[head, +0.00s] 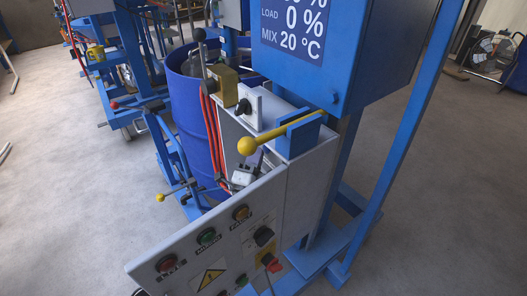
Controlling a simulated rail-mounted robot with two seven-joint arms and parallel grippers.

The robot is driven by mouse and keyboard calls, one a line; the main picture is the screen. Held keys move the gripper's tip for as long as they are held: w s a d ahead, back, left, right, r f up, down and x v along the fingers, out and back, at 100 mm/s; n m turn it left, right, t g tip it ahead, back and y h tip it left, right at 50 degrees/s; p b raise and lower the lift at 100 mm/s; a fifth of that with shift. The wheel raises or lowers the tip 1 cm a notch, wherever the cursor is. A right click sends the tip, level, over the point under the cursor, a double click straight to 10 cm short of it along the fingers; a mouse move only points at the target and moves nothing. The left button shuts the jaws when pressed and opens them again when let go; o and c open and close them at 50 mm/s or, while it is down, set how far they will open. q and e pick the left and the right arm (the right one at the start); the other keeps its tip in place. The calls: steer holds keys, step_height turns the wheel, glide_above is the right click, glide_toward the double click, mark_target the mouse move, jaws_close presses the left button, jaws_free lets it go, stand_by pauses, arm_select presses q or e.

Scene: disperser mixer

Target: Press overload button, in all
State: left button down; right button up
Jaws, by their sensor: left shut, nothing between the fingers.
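A sloped grey control panel (225,240) stands in the lower middle of the head view. It carries a red button (166,263), a green button (207,236) and an amber button (241,212) in a rising row. Their small labels are too blurred to read, so I cannot tell which is the overload button. My left gripper (243,178) seems to be the small grey and white shape just behind the panel's upper edge, above the amber button. It is shut and holds nothing, and stays apart from the buttons. My right gripper is not in view.
Black rotary knobs (263,236) and a red-yellow switch (271,262) sit right of the buttons. A yellow-knobbed lever (246,146) sticks out above the panel. A blue drum (187,110) stands behind, and a blue display box (345,50) overhangs the right.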

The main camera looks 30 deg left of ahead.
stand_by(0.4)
arm_select(q)
steer(key=shift+s+a, duration=0.25)
steer(key=shift+s, duration=0.55)
steer(key=shift+s+a, duration=0.3)
steer(key=shift+s, duration=0.5)
steer(key=shift+s+a, duration=0.25)
steer(key=shift+s, duration=0.5)
steer(key=shift+s+a, duration=0.3)
steer(key=shift+s, duration=0.5)
